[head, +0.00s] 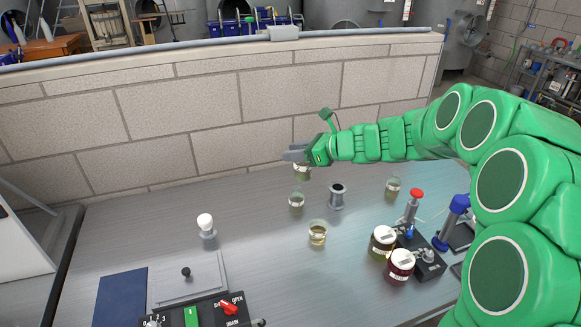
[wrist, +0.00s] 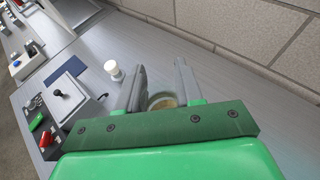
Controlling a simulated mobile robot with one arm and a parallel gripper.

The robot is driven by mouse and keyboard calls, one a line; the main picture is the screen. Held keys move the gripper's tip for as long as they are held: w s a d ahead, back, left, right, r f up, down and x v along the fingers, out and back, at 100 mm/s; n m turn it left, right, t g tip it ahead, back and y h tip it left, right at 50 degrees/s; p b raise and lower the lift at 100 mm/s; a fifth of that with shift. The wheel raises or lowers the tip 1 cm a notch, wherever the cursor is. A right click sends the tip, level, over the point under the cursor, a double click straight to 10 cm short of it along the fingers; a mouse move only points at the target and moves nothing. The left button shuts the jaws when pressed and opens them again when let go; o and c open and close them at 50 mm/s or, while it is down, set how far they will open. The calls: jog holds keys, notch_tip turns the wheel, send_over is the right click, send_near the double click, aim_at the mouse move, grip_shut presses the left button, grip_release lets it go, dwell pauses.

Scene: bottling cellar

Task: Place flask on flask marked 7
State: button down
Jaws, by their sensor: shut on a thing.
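My gripper (head: 294,155) is at the end of the green arm, raised above the back of the steel bench. It is shut on a small glass flask (head: 303,172), which hangs just below the fingers. In the wrist view a round flask mouth (wrist: 163,101) with pale contents shows between the two fingers. Similar flasks stand on the bench: one almost directly below the gripper (head: 296,201), one nearer the front (head: 317,234), and one to the right (head: 393,187). Their labels are too small to read, so I cannot tell which is marked 7.
Two labelled jars (head: 401,267) and red- and blue-topped devices (head: 413,208) are at right. A white-topped item (head: 206,231), a plate with a black knob (head: 188,280) and a switch panel are at left. A block wall (head: 210,115) runs behind.

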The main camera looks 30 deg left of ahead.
jog(key=w+a+f, duration=0.4)
jog(key=w+f, duration=0.2)
jog(key=f, duration=0.4)
jog(key=shift+a, duration=0.3)
jog(key=shift+f, duration=0.2)
jog(key=c, duration=0.7)
grip_release()
jog(key=shift+c, duration=0.2)
jog(key=shift+r, duration=0.1)
jog(key=v, duration=1.2)
